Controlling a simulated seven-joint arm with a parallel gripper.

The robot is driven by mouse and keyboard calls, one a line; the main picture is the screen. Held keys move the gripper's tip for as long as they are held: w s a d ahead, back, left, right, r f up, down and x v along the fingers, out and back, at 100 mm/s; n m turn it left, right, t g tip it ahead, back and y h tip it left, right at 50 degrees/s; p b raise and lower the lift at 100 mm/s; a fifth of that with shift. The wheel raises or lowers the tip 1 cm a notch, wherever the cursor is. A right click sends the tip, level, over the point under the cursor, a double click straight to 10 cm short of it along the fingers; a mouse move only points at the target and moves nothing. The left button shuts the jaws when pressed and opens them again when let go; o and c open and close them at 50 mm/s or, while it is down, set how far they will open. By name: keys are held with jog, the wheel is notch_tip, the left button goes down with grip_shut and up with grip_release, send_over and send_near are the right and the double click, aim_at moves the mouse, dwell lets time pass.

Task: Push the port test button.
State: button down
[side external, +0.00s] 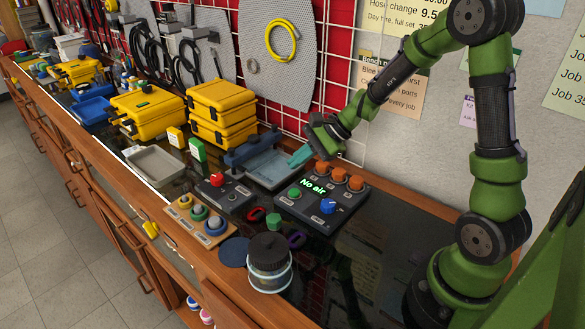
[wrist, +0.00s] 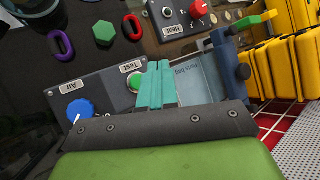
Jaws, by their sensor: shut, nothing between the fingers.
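The dark test panel (side external: 311,222) stands on the bench with a lit "No air" display (side external: 313,186), orange knobs (side external: 339,175) along its back and a blue knob (side external: 328,206) at its front. A round green button (side external: 294,193) sits at its left; in the wrist view this button (wrist: 134,82) is beside a "Test" label (wrist: 130,66). The blue knob (wrist: 79,109) is by an "Air" label. My gripper (side external: 300,157) has teal fingers, shut and empty, above the panel's back left, apart from the button. In the wrist view the fingers (wrist: 158,72) appear just right of the button.
A blue-grey parts tray (side external: 268,172) is left of the panel. A smaller box with a red knob (side external: 217,180) is further left. A lidded jar (side external: 268,263), a green hexagonal piece (side external: 273,221) and two rings lie in front. Yellow cases (side external: 222,112) stand behind.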

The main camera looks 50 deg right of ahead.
aim_at(298, 192)
jog(key=shift+f, duration=2.95)
jog(key=shift+f, duration=0.1)
jog(key=shift+f, duration=0.3)
jog(key=shift+f, duration=0.5)
dwell(0.6)
jog(key=shift+r, duration=0.95)
jog(key=shift+r, duration=2.5)
